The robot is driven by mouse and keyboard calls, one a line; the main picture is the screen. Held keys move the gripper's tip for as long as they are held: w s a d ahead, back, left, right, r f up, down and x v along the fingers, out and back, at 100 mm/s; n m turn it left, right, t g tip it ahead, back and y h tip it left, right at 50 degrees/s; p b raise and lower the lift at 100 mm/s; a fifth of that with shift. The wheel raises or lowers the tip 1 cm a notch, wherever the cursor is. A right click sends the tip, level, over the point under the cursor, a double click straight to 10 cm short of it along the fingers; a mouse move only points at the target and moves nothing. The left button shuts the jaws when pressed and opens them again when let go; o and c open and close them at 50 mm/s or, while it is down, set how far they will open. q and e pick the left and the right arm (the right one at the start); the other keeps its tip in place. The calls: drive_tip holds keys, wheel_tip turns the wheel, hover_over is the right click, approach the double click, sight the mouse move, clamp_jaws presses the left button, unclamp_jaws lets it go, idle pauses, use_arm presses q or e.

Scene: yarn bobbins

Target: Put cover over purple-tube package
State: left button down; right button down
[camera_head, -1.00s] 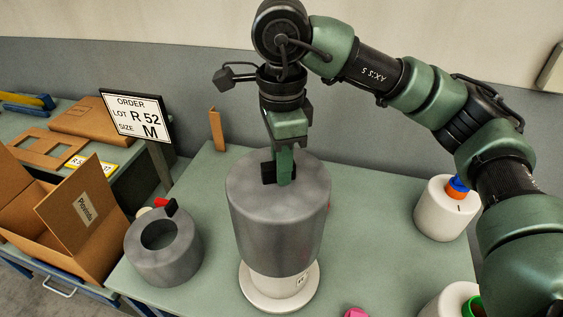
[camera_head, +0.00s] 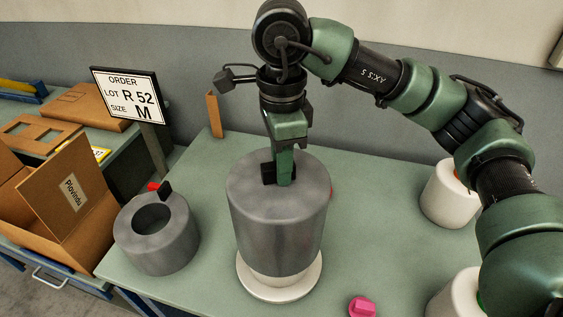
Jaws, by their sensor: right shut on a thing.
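A grey cylindrical cover (camera_head: 279,225) stands upright in the middle of the table. My right gripper (camera_head: 283,172) is shut on the cover's black top handle, which shows beside the green finger. Under the cover, the lower part of a white package (camera_head: 280,285) on a round white base shows. The cover hides the package's upper part, so its tube colour cannot be seen. My left gripper is not in view.
A grey ring-shaped piece (camera_head: 156,234) with a central hole stands at the left table edge. An order sign (camera_head: 125,95) stands behind it. A cardboard box (camera_head: 70,190) is at the left. A white bobbin (camera_head: 448,195) and a pink piece (camera_head: 362,307) are at the right and front.

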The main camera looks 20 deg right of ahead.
drive_tip(key=shift+f+b, duration=4)
drive_tip(key=shift+f, duration=0.65)
drive_tip(key=shift+f+b, duration=0.3)
drive_tip(key=shift+b, duration=0.05)
drive_tip(key=c, duration=1.2)
unclamp_jaws()
drive_tip(key=shift+o, duration=0.2)
wheel_tip(320, 180, up, 8)
drive_tip(key=shift+f, duration=0.1)
